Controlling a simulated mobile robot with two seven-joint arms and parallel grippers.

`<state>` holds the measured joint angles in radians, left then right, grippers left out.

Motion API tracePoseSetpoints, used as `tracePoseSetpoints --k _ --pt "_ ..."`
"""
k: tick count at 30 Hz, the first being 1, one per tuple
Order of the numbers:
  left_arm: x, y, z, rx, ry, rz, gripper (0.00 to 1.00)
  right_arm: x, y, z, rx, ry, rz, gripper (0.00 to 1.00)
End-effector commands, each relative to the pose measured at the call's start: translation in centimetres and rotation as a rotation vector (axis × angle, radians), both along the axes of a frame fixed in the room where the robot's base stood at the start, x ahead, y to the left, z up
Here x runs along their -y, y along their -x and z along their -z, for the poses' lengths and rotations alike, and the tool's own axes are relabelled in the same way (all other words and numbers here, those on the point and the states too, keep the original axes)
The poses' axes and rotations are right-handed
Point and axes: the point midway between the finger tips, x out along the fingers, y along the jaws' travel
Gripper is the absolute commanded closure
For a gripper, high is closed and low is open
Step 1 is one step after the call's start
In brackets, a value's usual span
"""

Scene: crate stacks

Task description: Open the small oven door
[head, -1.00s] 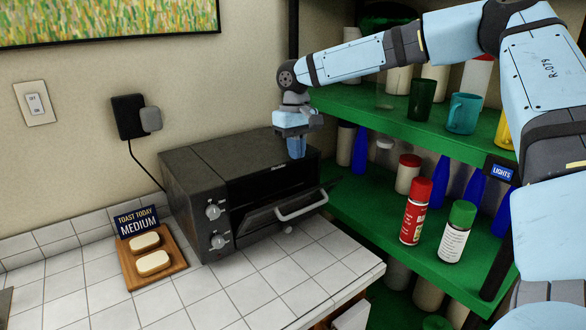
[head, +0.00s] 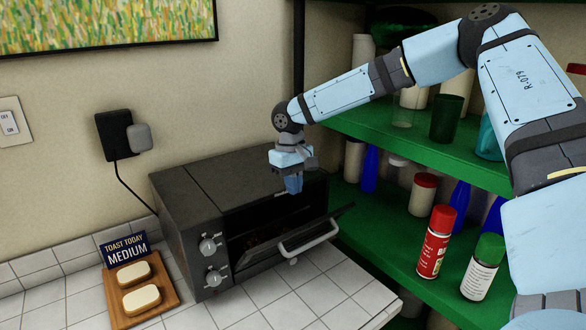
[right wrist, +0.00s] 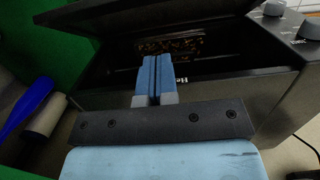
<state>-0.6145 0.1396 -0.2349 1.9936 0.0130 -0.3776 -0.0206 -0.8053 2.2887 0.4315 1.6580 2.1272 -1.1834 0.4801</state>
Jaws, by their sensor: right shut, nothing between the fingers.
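The small oven (head: 205,190) is a dark box on the tiled counter against the wall. Its door (head: 322,232) is tipped partly open, with a pale bar handle (head: 308,238) along its outer edge. A dark opening shows above the door. My right gripper (head: 293,186) is shut and empty, pointing down over the front top edge of the oven. The right wrist view shows its blue fingers (right wrist: 154,80) together in front of the oven opening (right wrist: 180,48). I cannot tell whether they touch the oven. My left gripper is out of view.
A wooden board (head: 140,292) with two bread slices and a "Toast Today Medium" sign (head: 125,250) lies left of the oven. Green shelves (head: 420,150) with cups, bottles and a red spray can (head: 435,243) stand close on the right. The counter (head: 265,295) in front is clear.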

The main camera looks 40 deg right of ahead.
Motion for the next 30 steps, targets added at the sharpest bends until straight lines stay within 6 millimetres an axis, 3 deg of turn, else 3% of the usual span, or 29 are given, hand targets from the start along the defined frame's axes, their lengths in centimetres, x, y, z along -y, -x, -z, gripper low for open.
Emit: tracePoseSetpoints --k 5,12,30 --pt "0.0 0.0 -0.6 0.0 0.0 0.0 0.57 0.0 0.5 3.7 -0.004 0.001 -0.001 1.0" --pt "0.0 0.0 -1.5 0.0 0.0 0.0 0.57 -0.3 3.2 5.2 0.0 0.0 -0.001 1.0" --pt "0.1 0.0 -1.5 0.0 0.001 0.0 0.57 -0.2 3.7 5.7 0.01 0.001 0.0 1.0"
